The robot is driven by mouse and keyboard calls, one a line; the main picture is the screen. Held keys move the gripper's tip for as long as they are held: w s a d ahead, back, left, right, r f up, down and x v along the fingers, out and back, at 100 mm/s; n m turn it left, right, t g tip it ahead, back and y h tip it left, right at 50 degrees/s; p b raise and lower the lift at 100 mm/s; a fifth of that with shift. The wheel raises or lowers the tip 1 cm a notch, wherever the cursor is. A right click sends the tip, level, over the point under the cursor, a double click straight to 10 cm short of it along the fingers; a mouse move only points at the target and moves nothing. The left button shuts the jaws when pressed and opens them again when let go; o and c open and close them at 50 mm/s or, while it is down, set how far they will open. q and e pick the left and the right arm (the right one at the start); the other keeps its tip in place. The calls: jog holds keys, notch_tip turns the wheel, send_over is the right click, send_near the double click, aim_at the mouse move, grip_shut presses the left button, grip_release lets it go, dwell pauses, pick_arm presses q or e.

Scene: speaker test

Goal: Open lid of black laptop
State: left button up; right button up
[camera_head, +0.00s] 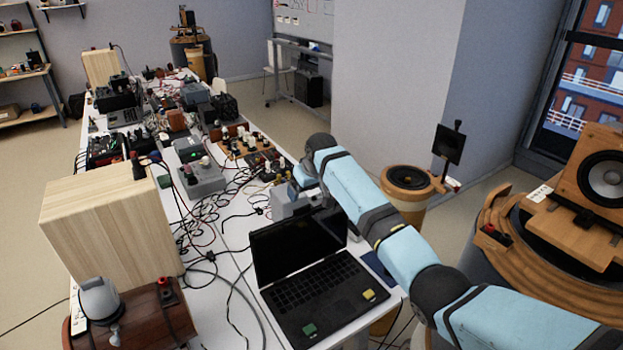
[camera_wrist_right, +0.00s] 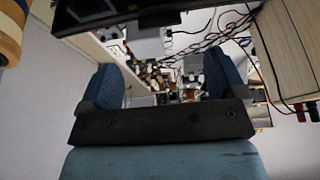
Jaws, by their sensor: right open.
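The black laptop (camera_head: 318,288) stands at the near right end of the white table. Its lid (camera_head: 297,243) is raised, with the dark screen and the keyboard both showing. Green and yellow stickers are on its palm rest. My right arm comes in from the right, and my right gripper (camera_head: 303,177) is behind the raised lid, partly hidden by my arm. In the right wrist view my right gripper (camera_wrist_right: 164,78) is open, with nothing between its fingers. A dark panel, apparently the laptop lid (camera_wrist_right: 92,10), crosses the top left there. My left gripper is not in view.
A pale wooden box (camera_head: 110,228) and a brown box with a grey device (camera_head: 98,298) stand to the left of the laptop. Loose cables (camera_head: 205,235) run over the table. Several instruments crowd its far part. A speaker (camera_head: 597,180) stands on a wooden round at right.

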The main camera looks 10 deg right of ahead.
jog(key=v, duration=0.5)
jog(key=shift+r, duration=0.2)
jog(key=s+f+t+y, duration=0.1)
jog(key=s+f+t, duration=0.1)
jog(key=s+f, duration=0.95)
jog(key=s+f+t, duration=0.1)
jog(key=s+f, duration=0.7)
jog(key=f, duration=0.6)
jog(key=s+d+f+t, duration=0.1)
jog(key=s+t, duration=0.1)
jog(key=s, duration=1.2)
jog(key=s+d+f+m+t, duration=0.1)
jog(key=s+d, duration=0.1)
jog(key=s, duration=1.2)
jog(key=shift+s+d+f+t+y, duration=0.2)
jog(key=shift+t+y, duration=0.1)
jog(key=shift+t, duration=0.1)
